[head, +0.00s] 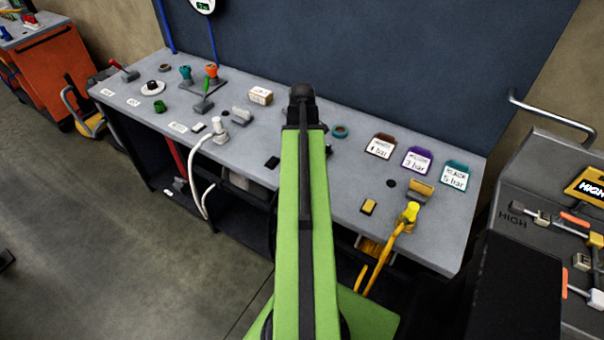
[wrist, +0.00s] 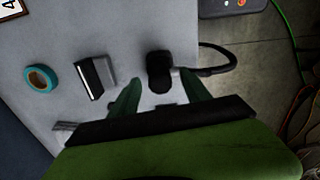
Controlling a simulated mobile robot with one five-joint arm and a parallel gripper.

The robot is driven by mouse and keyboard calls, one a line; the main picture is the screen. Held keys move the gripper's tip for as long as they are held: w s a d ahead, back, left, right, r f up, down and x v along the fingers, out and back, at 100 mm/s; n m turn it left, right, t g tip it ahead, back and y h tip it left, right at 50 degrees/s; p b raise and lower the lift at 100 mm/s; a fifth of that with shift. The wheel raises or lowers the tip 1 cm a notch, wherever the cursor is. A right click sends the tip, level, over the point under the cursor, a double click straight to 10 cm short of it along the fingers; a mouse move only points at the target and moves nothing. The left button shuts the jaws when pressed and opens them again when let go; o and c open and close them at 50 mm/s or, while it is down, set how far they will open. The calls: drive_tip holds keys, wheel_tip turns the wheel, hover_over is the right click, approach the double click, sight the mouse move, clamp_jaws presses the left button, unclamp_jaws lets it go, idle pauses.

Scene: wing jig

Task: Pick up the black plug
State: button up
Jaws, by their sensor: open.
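In the wrist view, the black plug (wrist: 160,66) stands on the grey bench near its edge, with its black cable (wrist: 222,62) looping off to the right past that edge. My gripper (wrist: 160,80) is open, with one green finger to the left of the plug and one to the right. The plug's lower end lies between the fingertips; I cannot tell whether either finger touches it. In the head view, my green arm reaches over the bench and hides the plug and the fingers.
A black-and-white block (wrist: 95,78) and a teal ring (wrist: 41,78) lie left of the plug in the wrist view. The head view shows the bench (head: 345,190) with label cards (head: 417,160), a yellow plug (head: 411,212) and a white plug (head: 218,128).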

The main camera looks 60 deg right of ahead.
wheel_tip(320, 180, down, 2)
drive_tip(key=shift+f+b, duration=0.15)
drive_tip(key=shift+b, duration=0.3)
drive_tip(key=shift+r, duration=0.2)
clamp_jaws()
drive_tip(key=shift+r+p, duration=0.1)
drive_tip(key=shift+p, duration=0.2)
wheel_tip(320, 180, up, 4)
drive_tip(key=p, duration=0.4)
drive_tip(key=shift+r, duration=0.15)
drive_tip(key=s+d+r+p, duration=0.1)
drive_tip(key=s+r+p, duration=0.8)
drive_tip(key=s, duration=0.2)
drive_tip(key=shift+s+r+p, duration=0.25)
drive_tip(key=shift+s+p, duration=0.05)
drive_tip(key=shift+p, duration=0.1)
